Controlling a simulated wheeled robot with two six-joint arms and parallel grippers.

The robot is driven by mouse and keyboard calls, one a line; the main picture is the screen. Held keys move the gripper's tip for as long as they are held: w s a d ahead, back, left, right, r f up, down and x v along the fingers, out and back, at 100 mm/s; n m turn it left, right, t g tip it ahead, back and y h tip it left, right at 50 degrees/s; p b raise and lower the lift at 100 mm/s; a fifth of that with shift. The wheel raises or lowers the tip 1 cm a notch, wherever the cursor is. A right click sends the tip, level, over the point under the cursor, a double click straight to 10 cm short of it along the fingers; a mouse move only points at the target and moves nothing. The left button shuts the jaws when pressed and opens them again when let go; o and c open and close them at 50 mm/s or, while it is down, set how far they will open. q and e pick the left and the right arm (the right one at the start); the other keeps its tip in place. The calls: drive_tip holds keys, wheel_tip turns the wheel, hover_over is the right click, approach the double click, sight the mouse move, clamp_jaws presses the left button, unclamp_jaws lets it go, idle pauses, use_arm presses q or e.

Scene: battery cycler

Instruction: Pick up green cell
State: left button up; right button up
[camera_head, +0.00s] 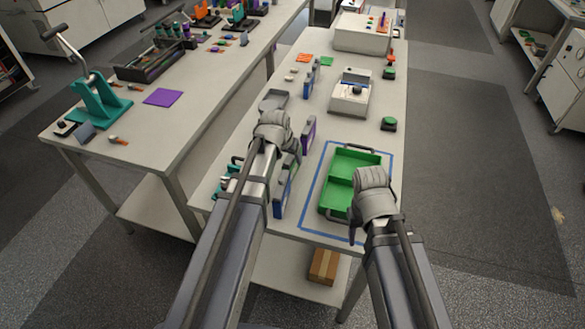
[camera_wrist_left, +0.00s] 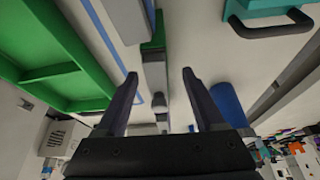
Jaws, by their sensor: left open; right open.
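A green piece (camera_wrist_left: 156,42), possibly the green cell, shows ahead of my left fingers in the left wrist view, beside a grey block. My left gripper (camera_wrist_left: 160,85) is open, with its two dark fingers apart on either side of a narrow grey bar; I see nothing gripped. In the head view my left gripper (camera_head: 272,132) is over the left part of the near table, hiding much beneath it. My right gripper (camera_head: 373,195) is at the near right corner of the green tray (camera_head: 340,164); its fingertips are mostly hidden.
A purple-faced block (camera_head: 308,135) and a blue-faced block (camera_head: 281,198) stand near the left gripper. A teal tray (camera_head: 228,178) lies left of my left arm. A blue cylinder (camera_wrist_left: 228,104) is right of the left fingers. Blue tape frames the green tray.

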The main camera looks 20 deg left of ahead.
use_arm(q)
drive_tip(key=shift+b+x, duration=2.35)
drive_tip(key=shift+x, duration=0.55)
drive_tip(key=shift+d+r, duration=0.15)
drive_tip(key=shift+r, duration=0.05)
drive_tip(key=shift+c, duration=0.2)
clamp_jaws()
